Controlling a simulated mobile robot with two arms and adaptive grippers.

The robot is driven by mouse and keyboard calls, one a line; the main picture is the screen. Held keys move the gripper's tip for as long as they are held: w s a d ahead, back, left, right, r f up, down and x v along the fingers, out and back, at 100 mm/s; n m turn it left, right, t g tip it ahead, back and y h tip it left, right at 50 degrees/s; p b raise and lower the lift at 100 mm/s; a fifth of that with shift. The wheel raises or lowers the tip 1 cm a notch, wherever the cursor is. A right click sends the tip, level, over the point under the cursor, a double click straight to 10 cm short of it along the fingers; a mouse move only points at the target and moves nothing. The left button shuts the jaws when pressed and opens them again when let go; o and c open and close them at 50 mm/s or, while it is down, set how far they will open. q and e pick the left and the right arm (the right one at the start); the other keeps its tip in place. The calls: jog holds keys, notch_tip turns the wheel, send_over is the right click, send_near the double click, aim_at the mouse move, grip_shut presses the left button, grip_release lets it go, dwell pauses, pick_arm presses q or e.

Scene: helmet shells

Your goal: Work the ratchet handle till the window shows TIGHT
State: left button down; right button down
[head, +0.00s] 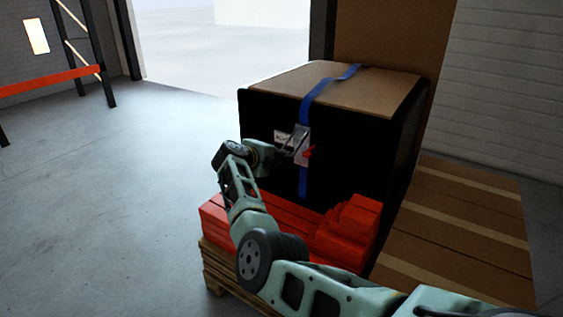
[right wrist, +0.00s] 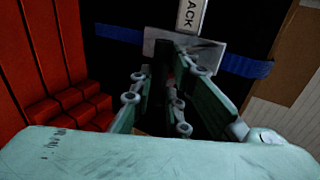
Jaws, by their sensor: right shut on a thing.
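A ratchet (head: 301,138) with a grey metal plate sits on a blue strap (head: 304,187) on the near black face of a large box. Its plate also shows in the right wrist view (right wrist: 207,50). A small red part (head: 309,152) shows at its right side. A white window label (right wrist: 190,14) reads "ACK", its start cut off by the frame edge. My right gripper (head: 287,149) is at the ratchet, its fingers (right wrist: 168,82) shut on the dark handle (right wrist: 161,66), which they mostly hide. My left gripper is not in view.
The black box (head: 355,155) has a cardboard top (head: 335,85). Red stacked blocks (head: 349,228) lie below the ratchet, close to my right arm, above a wooden pallet (head: 222,268). Open grey floor (head: 120,190) lies to the left. An orange-barred rack (head: 50,80) stands back left.

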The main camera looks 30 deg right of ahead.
jog(key=shift+w+d+r, duration=0.1)
jog(key=shift+d+r, duration=0.15)
jog(key=shift+r, duration=0.3)
jog(key=shift+d+r, duration=0.2)
jog(key=shift+r, duration=0.3)
jog(key=c, duration=2)
grip_release()
jog(key=shift+f, duration=0.1)
jog(key=o, duration=0.3)
jog(key=shift+d+f, duration=0.2)
jog(key=shift+f, duration=0.1)
jog(key=shift+a+f, duration=0.1)
jog(key=shift+f, duration=0.05)
jog(key=shift+a, duration=0.1)
jog(key=v, duration=0.7)
jog(key=shift+a, duration=0.2)
